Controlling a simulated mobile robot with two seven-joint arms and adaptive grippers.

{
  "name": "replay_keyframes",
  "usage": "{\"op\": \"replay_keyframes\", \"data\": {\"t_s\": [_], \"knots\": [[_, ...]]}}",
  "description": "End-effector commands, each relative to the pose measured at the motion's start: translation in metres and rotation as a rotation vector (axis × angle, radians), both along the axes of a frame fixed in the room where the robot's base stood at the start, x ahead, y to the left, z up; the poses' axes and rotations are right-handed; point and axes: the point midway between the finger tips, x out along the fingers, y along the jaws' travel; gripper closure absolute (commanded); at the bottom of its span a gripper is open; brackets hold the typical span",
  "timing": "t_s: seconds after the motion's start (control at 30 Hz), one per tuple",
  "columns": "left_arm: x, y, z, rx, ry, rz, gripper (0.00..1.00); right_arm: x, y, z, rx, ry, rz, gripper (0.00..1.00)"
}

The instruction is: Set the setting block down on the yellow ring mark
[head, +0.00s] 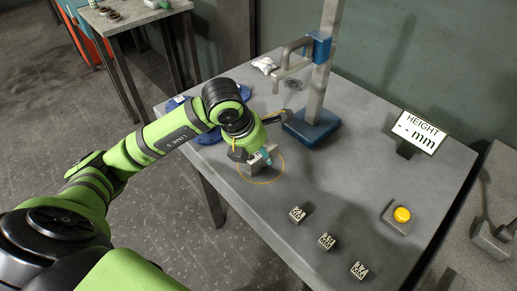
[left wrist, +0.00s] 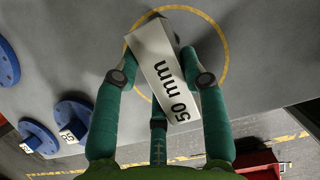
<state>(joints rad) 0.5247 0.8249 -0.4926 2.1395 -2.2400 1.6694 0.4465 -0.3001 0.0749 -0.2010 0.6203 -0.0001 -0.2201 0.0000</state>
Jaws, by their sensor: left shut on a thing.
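The setting block (left wrist: 165,68) is a pale grey block marked "50 mm". My left gripper (left wrist: 165,62) is shut on it, with green fingers on both sides. In the head view the block (head: 257,168) shows partly behind the fingers of my left gripper (head: 262,156). The yellow ring mark (head: 262,184) is a thin circle on the grey table. In the left wrist view the block overlaps the left part of the ring (left wrist: 226,58). I cannot tell whether the block touches the table. My right gripper is not in view.
A height stand with a blue base (head: 312,128) stands behind the ring. Several small marked blocks (head: 326,241) lie in front right. A yellow button (head: 402,214) and a height display (head: 418,131) are at the right. Blue flanged castings (left wrist: 72,118) lie left of the ring.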

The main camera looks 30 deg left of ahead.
Motion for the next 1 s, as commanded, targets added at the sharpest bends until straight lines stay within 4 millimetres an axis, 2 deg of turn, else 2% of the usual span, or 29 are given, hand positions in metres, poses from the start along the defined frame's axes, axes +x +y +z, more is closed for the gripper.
{"op": "replay_keyframes", "data": {"t_s": [0.03, 0.07, 0.37, 0.53, 0.67, 1.0], "knots": [[0.0, 0.0, -0.001, 0.0, 0.0, 0.0, 0.46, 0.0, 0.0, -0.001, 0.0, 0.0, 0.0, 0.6], [0.0, 0.0, 0.0, 0.0, 0.0, 0.0, 0.34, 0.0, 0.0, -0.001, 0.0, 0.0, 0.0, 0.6], [0.0, 0.0, 0.0, 0.0, 0.001, 0.0, 0.34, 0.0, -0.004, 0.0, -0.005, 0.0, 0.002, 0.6], [-0.001, 0.001, 0.007, 0.001, -0.002, 0.001, 0.34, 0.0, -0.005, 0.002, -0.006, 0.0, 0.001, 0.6], [-0.009, 0.004, 0.028, 0.003, -0.006, 0.0, 0.34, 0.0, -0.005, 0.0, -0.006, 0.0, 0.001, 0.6], [-0.034, 0.013, 0.093, 0.002, -0.006, 0.001, 0.34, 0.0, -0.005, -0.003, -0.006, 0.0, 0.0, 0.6]]}}
